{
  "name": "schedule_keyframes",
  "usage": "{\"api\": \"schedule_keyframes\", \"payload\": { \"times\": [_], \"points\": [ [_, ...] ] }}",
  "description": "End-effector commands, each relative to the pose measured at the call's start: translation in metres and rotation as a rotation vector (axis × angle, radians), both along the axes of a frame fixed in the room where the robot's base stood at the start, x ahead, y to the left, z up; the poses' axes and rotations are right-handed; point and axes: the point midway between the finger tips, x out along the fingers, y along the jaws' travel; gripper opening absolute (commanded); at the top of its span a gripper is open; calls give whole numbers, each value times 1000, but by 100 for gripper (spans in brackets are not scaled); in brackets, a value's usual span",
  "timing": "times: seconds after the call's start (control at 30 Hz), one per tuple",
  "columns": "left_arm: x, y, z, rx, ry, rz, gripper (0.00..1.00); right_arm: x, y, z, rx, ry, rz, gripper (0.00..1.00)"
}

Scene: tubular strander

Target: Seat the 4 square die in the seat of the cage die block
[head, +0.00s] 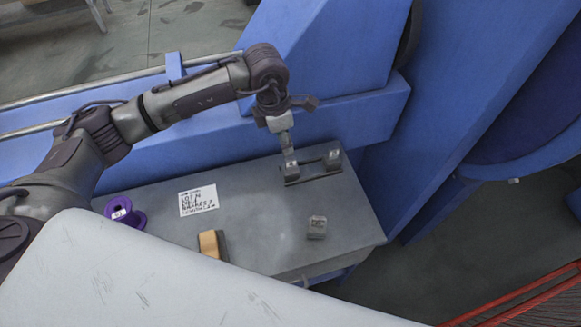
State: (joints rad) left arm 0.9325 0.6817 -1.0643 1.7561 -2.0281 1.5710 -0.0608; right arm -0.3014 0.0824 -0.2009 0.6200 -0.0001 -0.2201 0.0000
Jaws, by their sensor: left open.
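A dark grey fixture with an upright metal block at each end and a slotted base (312,171) sits at the back of the grey table; it looks like the cage die block. My left gripper (286,141) points down at its left upright block and is open. I cannot tell whether the fingers touch that block, and the arm and fingers hide part of it. A small squarish grey metal piece (317,227) with marks on its top stands apart near the table's front right; it may be the 4 square die. My right gripper is not in view.
A blue machine frame (325,50) rises behind the table. Bare table lies between the fixture and the small metal piece.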

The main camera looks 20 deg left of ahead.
Motion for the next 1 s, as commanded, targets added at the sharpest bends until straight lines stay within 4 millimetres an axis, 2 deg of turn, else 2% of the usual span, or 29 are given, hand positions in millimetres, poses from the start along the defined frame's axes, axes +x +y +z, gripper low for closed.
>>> {"api": "schedule_keyframes", "payload": {
  "times": [0.1, 0.37, 0.53, 0.7, 0.97, 1.0],
  "points": [
    [1, -3, -21, -2, 3, -1, 42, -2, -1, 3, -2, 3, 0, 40],
    [3, -6, -41, -3, 1, -1, 42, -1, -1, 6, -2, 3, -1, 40],
    [6, -10, -64, -3, 4, -1, 42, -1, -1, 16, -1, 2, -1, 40],
    [9, -12, -85, -4, 1, -1, 42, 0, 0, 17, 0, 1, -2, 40],
    [9, -13, -88, -4, -2, -2, 42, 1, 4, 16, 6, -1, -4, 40],
    [9, -13, -88, -4, -2, -2, 37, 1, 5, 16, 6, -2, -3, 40]
  ]
}}
